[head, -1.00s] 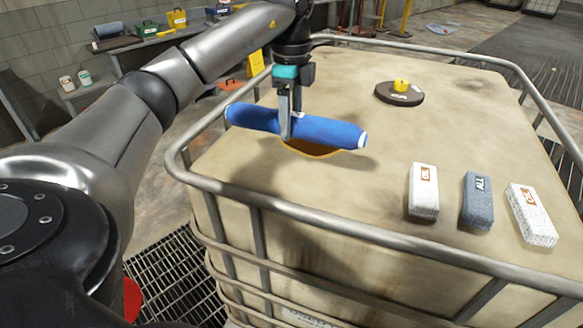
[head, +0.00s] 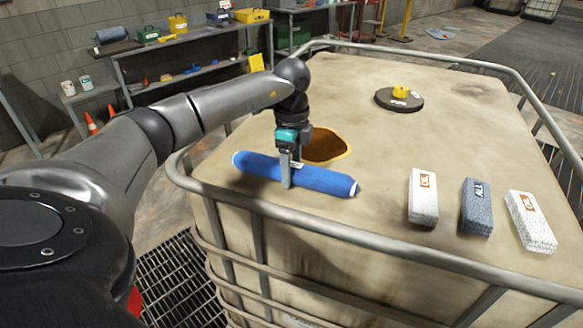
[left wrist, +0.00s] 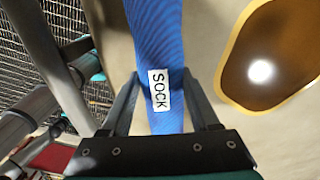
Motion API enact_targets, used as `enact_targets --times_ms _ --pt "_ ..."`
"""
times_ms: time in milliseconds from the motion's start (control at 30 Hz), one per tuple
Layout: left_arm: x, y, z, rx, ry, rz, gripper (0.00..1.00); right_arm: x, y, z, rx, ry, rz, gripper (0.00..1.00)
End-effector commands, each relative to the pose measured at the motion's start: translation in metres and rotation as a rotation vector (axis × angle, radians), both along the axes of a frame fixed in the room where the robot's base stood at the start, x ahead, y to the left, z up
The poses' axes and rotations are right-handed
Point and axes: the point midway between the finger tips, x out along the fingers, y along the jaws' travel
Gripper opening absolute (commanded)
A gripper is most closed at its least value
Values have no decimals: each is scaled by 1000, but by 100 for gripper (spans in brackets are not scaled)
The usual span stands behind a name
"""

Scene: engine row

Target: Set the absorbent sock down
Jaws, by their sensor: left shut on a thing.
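The absorbent sock (head: 325,181) is a long blue roll with pale ends, lying crosswise at the near left of the tank top. My left gripper (head: 287,184) is shut on its middle, pointing down. In the left wrist view the sock (left wrist: 157,45) runs between the two fingers (left wrist: 164,95) and carries a white label reading SOCK. The sock appears at or very near the tank top (head: 450,130); I cannot tell whether it touches. My right gripper is not in view.
A metal rail (head: 300,219) runs round the tank top. A white block (head: 423,198), a grey block (head: 477,207) and a speckled block (head: 531,222) stand right. A dark lid (head: 399,100) lies farther back.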

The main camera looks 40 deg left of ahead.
Motion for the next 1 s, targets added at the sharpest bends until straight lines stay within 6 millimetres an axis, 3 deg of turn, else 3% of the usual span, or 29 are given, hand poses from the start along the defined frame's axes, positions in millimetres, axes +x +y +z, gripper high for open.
enact_targets --times_ms 100,133,367,733,867,1000 --pt "0 0 -3 -1 0 0 0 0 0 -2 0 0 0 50" --pt "0 0 -4 0 0 0 63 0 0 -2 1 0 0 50" --pt "0 0 -3 -1 0 -1 89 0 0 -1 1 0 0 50" --pt "1 0 4 0 -2 -1 92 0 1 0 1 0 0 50" --pt "1 -1 23 -2 -6 -2 92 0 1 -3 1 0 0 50" --pt "1 0 54 -1 -7 -1 92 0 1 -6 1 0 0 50"
